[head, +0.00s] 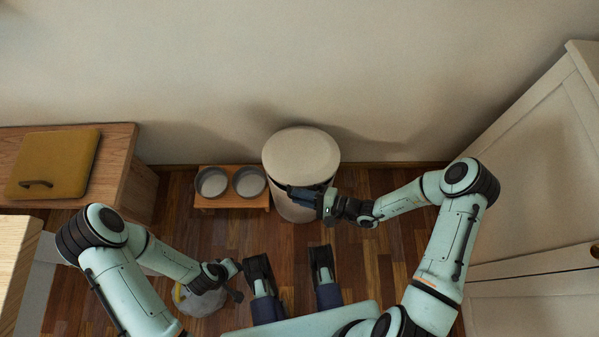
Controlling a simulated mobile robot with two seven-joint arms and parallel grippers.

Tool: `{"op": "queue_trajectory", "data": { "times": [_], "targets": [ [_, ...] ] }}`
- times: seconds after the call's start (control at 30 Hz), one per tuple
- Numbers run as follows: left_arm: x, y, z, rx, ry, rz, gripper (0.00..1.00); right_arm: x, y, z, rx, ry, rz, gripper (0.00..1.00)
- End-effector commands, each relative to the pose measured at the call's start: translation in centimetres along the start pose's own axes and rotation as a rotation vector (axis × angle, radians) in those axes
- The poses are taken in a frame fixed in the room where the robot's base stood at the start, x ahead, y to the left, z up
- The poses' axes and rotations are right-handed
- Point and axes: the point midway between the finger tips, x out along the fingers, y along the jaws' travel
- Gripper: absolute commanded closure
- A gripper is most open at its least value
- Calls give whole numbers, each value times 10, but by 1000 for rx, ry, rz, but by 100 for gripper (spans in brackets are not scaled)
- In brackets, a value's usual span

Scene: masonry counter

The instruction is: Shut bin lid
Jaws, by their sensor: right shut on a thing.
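A round cream bin (289,207) stands on the floor against the wall.
A wooden stand with two grey bowls (212,182) is close to the bin's left. A white cabinet (545,170) stands at the right. The floor right of the bin is clear.

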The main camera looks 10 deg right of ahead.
Motion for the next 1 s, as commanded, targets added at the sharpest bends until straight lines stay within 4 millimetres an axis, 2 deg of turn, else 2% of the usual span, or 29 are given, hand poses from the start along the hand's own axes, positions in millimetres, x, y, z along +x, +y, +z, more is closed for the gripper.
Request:
{"op": "queue_trajectory", "data": {
  "times": [0.03,0.1,0.33,0.53,0.97,1.0],
  "targets": [
    [4,-3,4,-4,-13,-6,57,0,14,-4,-28,5,-18,100],
    [7,-7,8,-8,-28,-12,57,1,28,-7,-73,6,-36,100],
    [16,-18,22,-22,-76,-34,57,3,56,-16,-179,6,-78,100],
    [18,-22,28,-28,-96,-43,57,4,66,-21,-221,5,-94,100],
    [19,-23,29,-29,-101,-44,57,4,71,-23,-227,8,-88,100],
    [19,-23,29,-29,-101,-44,57,4,71,-23,-227,9,-88,80]
  ]
}}
